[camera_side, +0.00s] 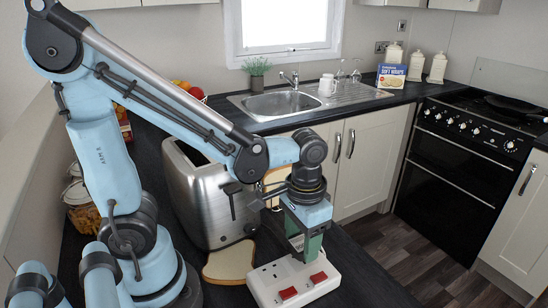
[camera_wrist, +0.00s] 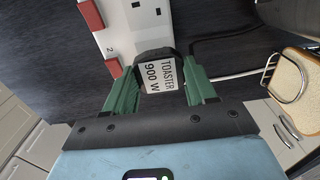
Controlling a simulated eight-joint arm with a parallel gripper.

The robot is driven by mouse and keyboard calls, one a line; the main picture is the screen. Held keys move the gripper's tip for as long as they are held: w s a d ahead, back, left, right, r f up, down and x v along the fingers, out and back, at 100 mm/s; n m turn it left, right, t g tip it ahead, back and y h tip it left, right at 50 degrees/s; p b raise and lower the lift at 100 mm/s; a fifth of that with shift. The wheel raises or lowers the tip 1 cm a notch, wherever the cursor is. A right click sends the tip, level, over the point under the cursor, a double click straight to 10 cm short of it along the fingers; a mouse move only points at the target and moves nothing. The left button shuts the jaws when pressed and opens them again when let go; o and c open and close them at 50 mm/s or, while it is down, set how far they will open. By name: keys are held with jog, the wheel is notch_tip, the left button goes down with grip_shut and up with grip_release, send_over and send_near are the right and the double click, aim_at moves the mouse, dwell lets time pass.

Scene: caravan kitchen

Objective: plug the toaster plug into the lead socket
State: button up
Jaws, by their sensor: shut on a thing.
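The black toaster plug (camera_wrist: 158,76) carries a white label reading TOASTER 900 W. My gripper (camera_wrist: 163,88) is shut on it, with a green finger on each side. In the side view my gripper (camera_side: 306,252) points down over the white lead socket (camera_side: 268,277), and the plug is hidden there. The lead socket has two red switches (camera_side: 305,284). In the wrist view the lead socket (camera_wrist: 122,14) lies beyond the plug, which overlaps its side.
A steel toaster (camera_side: 212,205) stands left of my gripper. A bread slice (camera_side: 229,264) lies before it, and another (camera_side: 276,182) shows behind my wrist. A black cable (camera_wrist: 215,42) runs right from the plug's area. Jars (camera_side: 82,208) stand at left; the sink (camera_side: 285,103) is behind.

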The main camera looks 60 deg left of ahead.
jog(key=shift+f, duration=1.1)
jog(key=o, duration=1.1)
jog(key=shift+r, duration=6)
jog(key=a+t, duration=0.1)
jog(key=t, duration=0.1)
jog(key=w+a+f+t, duration=0.1)
jog(key=a+t, duration=0.1)
jog(key=a+f+t, duration=0.1)
jog(key=a+t, duration=0.1)
jog(key=t, duration=0.1)
jog(key=shift+w+a+f, duration=0.15)
jog(key=shift+w+f, duration=0.05)
jog(key=shift+w, duration=0.15)
